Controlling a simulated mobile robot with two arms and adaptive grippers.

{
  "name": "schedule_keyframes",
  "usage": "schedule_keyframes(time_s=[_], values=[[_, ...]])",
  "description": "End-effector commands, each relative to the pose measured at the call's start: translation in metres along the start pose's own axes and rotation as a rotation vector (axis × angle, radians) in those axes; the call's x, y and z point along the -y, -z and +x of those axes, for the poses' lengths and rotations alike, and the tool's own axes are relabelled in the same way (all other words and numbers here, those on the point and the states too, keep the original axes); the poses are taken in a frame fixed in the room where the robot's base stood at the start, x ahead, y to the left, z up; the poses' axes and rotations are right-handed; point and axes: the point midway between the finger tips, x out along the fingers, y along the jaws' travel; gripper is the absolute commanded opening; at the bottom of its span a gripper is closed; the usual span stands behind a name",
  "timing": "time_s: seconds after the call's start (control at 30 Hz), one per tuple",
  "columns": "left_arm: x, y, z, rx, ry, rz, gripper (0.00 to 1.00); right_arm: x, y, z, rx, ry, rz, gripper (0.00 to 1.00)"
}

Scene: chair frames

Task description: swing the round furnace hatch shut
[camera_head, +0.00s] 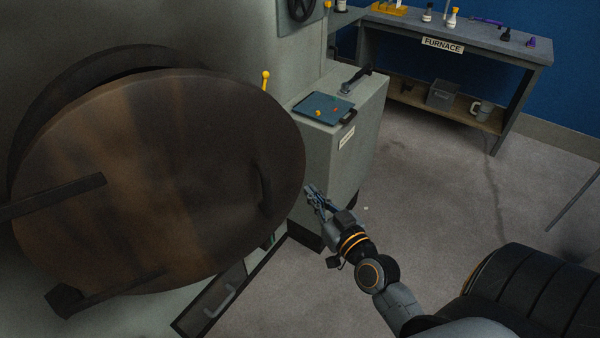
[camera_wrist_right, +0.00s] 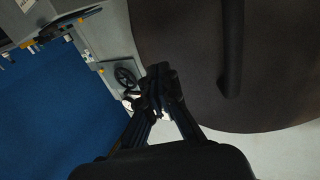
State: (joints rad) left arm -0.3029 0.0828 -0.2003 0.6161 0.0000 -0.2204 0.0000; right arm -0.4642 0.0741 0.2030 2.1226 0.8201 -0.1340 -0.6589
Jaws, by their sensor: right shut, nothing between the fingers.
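The round furnace hatch (camera_head: 150,190) is a large dark brown disc at the left of the head view. It stands slightly ajar, with a dark gap showing along its upper left edge against the furnace ring (camera_head: 60,90). A dark handle (camera_head: 264,184) is on its right side. My right gripper (camera_head: 314,192) is shut and empty, just right of the hatch's right edge. In the right wrist view the hatch (camera_wrist_right: 190,50) fills the right side, with its bar handle (camera_wrist_right: 231,50), and the shut fingers (camera_wrist_right: 160,85) are near its edge. My left gripper is not in view.
A grey cabinet (camera_head: 365,125) with a blue tray (camera_head: 323,107) on top stands behind my right gripper. An open drawer-like panel (camera_head: 222,297) lies low below the hatch. A workbench (camera_head: 470,40) labelled FURNACE is at the back. The floor (camera_head: 440,190) at right is mostly clear.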

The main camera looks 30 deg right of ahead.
Motion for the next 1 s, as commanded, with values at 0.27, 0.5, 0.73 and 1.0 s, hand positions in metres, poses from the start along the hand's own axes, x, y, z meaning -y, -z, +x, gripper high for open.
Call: schedule_keyframes(time_s=[0.27,0.5,0.73,1.0], values=[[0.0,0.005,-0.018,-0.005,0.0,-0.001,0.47,0.0,0.003,0.047,-0.001,0.0,0.001,0.0],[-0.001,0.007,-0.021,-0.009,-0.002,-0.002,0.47,0.0,0.0,0.063,0.001,-0.001,0.0,0.0],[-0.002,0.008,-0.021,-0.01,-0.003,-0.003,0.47,0.0,-0.001,0.064,0.001,0.0,0.0,0.0],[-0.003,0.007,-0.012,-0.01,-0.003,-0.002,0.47,0.001,-0.003,0.078,-0.004,0.027,-0.002,0.0]])
